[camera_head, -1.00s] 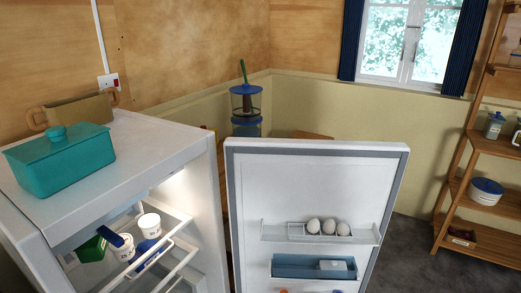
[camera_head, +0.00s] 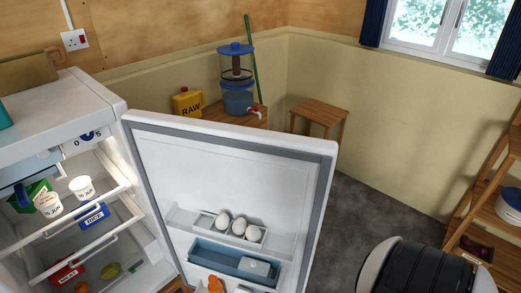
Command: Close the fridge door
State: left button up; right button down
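The fridge (camera_head: 60,134) stands at the left, its lit inside showing shelves with tubs and packets. Its white door (camera_head: 235,140) stands wide open, hinged at the fridge's right edge, with its inner face toward me. The door's racks hold several eggs (camera_head: 238,226) and a blue tray (camera_head: 232,262). A black and white rounded part (camera_head: 425,268) at the bottom right looks like part of my own arm. Neither gripper's fingers are in view.
A water filter (camera_head: 237,85) and a yellow container (camera_head: 187,103) stand on a wooden table behind the door. A wooden stool (camera_head: 319,115) stands in the corner, and wooden shelves (camera_head: 490,200) at the right. Grey floor (camera_head: 370,200) is clear between door and shelves.

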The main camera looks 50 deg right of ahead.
aim_at(279, 182)
jog(key=l+u, duration=0.2)
jog(key=l, duration=0.25)
jog(key=k+l+u, duration=0.2)
jog(key=l, duration=0.25)
jog(key=l+u, duration=0.2)
jog(key=l, duration=0.25)
jog(key=k+l+u, duration=0.2)
jog(key=l, duration=0.2)
jog(key=k+l+u, duration=0.15)
jog(key=l, duration=0.25)
jog(key=k+l+u, duration=0.2)
jog(key=l, duration=0.15)
jog(key=l+u, duration=0.4)
jog(key=l, duration=1.15)
